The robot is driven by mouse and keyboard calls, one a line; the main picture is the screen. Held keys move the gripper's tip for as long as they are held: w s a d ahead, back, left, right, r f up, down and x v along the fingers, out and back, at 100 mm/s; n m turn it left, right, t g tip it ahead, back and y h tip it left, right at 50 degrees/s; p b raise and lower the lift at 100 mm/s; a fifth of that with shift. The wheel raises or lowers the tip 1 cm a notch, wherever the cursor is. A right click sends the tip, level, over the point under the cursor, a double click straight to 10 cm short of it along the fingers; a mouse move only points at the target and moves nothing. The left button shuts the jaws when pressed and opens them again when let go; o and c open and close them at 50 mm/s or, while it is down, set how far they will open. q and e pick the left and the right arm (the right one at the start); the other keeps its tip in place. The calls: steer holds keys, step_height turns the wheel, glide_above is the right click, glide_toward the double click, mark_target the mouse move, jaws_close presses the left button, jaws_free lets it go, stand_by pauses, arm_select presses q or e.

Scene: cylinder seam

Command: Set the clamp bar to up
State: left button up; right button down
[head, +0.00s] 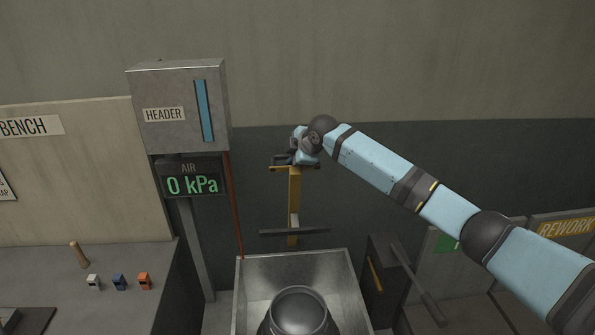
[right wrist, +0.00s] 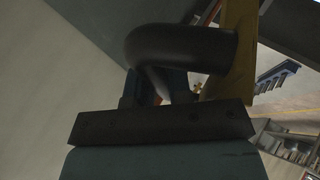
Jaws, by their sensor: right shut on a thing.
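A yellow upright (head: 294,205) stands behind an open metal tank, with a dark horizontal bar (head: 310,232) across it low down, just above the tank's back rim. I cannot tell for sure which part is the clamp bar. My right gripper (head: 292,158) is at the top of the upright, shut on a dark handle there. In the right wrist view the dark curved handle (right wrist: 185,46) joins a yellow piece (right wrist: 236,45); the gripper's dark body hides part of the grip. My left gripper is not in view.
A header box (head: 178,85) and an air display reading 0 kPa (head: 192,184) stand to the left. A dark cabinet with a lever (head: 415,283) is at the right. Small blocks (head: 118,282) lie on the left bench.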

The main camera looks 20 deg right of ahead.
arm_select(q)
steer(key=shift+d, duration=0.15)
arm_select(e)
steer(key=w, duration=0.1)
steer(key=w+d+r, duration=0.1)
steer(key=shift+w+r, duration=0.1)
steer(key=shift+w, duration=0.2)
steer(key=shift+r, duration=0.1)
steer(key=c, duration=1.4)
jaws_free()
steer(key=o, duration=0.3)
steer(key=shift+w, duration=0.2)
arm_select(q)
steer(key=b, duration=0.1)
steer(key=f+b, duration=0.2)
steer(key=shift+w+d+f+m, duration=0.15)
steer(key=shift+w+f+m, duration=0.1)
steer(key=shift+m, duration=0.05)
arm_select(e)
steer(key=shift+o, duration=0.2)
steer(key=v, duration=1.3)
steer(key=shift+d+g, duration=0.15)
steer(key=shift+g, duration=0.15)
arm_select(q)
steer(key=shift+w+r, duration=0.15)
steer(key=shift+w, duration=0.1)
arm_select(e)
steer(key=shift+w+r, duration=0.1)
steer(key=shift+r, duration=0.05)
